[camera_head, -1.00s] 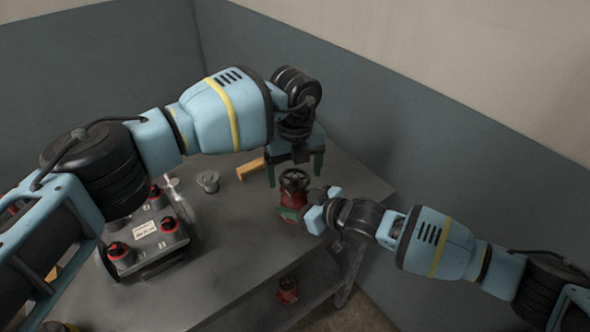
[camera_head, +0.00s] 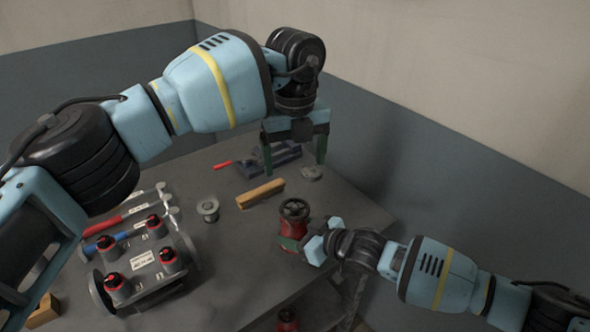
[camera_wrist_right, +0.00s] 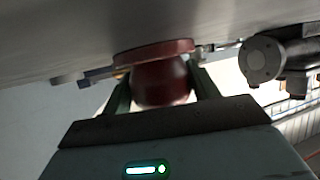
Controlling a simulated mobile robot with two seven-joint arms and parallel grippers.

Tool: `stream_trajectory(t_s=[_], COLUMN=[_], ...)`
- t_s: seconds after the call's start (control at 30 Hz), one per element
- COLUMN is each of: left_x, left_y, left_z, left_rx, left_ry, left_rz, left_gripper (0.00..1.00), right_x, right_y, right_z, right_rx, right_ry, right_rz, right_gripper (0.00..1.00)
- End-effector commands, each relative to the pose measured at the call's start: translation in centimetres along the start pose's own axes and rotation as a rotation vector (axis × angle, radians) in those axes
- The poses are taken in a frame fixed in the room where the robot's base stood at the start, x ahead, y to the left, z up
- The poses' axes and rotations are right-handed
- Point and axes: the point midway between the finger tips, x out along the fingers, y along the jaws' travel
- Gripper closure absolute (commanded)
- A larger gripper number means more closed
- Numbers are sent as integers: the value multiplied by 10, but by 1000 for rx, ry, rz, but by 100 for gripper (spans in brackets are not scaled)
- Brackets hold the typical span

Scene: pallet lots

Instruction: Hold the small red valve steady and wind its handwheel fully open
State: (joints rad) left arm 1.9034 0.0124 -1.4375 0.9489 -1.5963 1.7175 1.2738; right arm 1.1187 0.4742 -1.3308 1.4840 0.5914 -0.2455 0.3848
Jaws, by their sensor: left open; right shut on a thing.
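The small red valve (camera_head: 292,228) stands upright on the grey table near its right edge. Its dark handwheel (camera_head: 294,208) is on top and uncovered. My right gripper (camera_head: 303,243) is shut on the valve's body from the right. In the right wrist view, the red valve body (camera_wrist_right: 160,82) sits between the green fingers of my right gripper (camera_wrist_right: 163,88); the handwheel is not clear there. My left gripper (camera_head: 294,156) is open and empty, fingers pointing down, above and apart from the handwheel.
A wooden block (camera_head: 261,194) and a grey flanged part (camera_head: 208,208) lie left of the valve. A grey unit with red-black knobs (camera_head: 147,262) stands front left. Red and blue-handled tools lie behind it. Another red valve (camera_head: 288,320) is on the lower shelf.

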Motion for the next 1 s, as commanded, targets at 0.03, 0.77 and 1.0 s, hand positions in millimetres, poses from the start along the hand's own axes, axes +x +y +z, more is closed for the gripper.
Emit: stream_trajectory(t_s=[0.03,0.77,1.0], left_x=[-2,-3,-3], left_y=[0,0,0], left_z=[0,0,0], left_rx=[0,1,1], left_ry=[0,1,1], left_rz=[0,0,0], left_gripper=[16,16,16], right_x=[0,0,-5], right_y=[0,0,0], right_z=[0,0,0], right_rx=[1,1,1], right_ry=[-1,0,0], right_rz=[0,0,0], right_gripper=[100,15,15])
